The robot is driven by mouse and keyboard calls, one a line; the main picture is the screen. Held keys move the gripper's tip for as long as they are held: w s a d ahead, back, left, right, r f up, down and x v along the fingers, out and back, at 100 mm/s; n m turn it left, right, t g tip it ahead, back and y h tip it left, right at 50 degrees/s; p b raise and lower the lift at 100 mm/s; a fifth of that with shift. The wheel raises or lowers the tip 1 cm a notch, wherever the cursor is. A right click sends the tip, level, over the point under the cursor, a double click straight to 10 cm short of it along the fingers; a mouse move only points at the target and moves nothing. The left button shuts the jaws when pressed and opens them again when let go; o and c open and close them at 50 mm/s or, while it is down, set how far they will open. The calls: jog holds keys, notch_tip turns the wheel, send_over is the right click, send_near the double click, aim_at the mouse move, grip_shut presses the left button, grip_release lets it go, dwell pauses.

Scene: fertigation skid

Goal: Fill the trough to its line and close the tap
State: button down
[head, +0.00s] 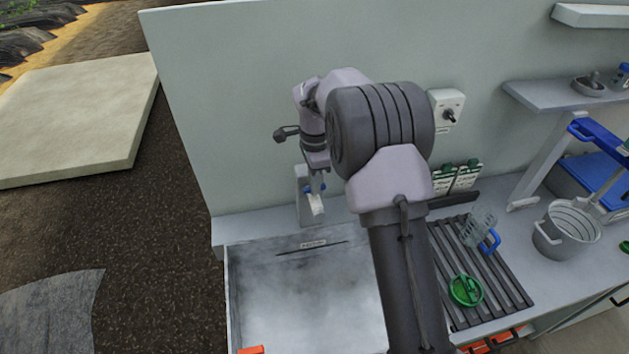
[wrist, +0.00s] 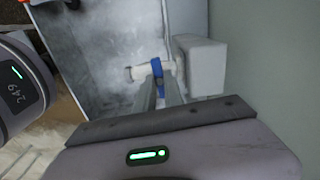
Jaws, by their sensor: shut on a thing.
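The trough (head: 240,300) is a grey metal basin at the front of the bench. A dark line with a small label (head: 313,244) shows at its back; its inside looks cloudy grey, and I cannot tell the water level. The tap has a pale spout (head: 316,207) above the trough's back edge, beside a grey block (wrist: 205,66). My gripper (head: 316,187) reaches down to the tap. In the wrist view its two fingers are shut on the tap's blue handle (wrist: 157,69), which lies across the pale spout. No clear water stream shows.
Right of the trough is a slatted rack (head: 480,270) with a clear jug (head: 480,228) and a green strainer-like item (head: 466,290). A grey bucket (head: 567,232) stands farther right. A wall switch box (head: 447,110) is behind my arm, which hides part of the bench.

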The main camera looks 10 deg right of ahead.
jog(key=n+p, duration=0.2)
jog(key=n, duration=0.3)
jog(key=shift+r+n, duration=0.15)
jog(key=shift+n, duration=0.25)
jog(key=n+p, duration=0.2)
jog(key=n, duration=0.4)
dwell(0.4)
jog(key=c, duration=1.4)
grip_release()
jog(key=shift+c, duration=0.2)
notch_tip(320, 180, up, 17)
jog(key=p, duration=0.3)
